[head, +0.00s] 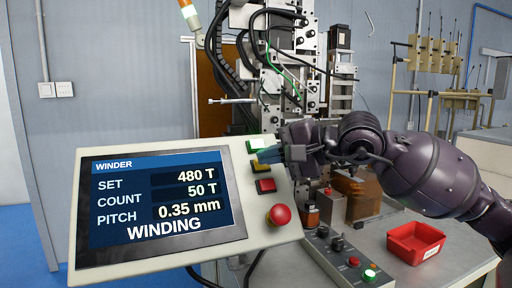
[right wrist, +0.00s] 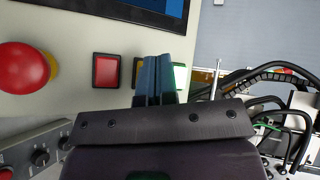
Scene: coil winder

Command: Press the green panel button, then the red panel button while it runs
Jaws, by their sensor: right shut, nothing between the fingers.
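The winder panel (head: 255,200) has a screen (head: 160,200) reading WINDING, SET 480 T, COUNT 50 T, PITCH 0.35 mm. Down its right side are the green button (head: 258,145), a yellow button (head: 260,168), the square red button (head: 265,186) and a round red mushroom button (head: 279,214). My right gripper (head: 268,156) is shut and empty, its tips at the green and yellow buttons. In the right wrist view the blue fingers (right wrist: 158,80) cover part of the yellow and green buttons, and the red button (right wrist: 106,71) is uncovered beside them. Contact cannot be told. My left gripper is out of view.
The coil winding machine (head: 290,70) with cables stands behind the panel. A small control box (head: 340,255) with knobs and lit buttons sits below right. A red tray (head: 415,241) lies on the table. Spool racks (head: 435,60) stand at the back right.

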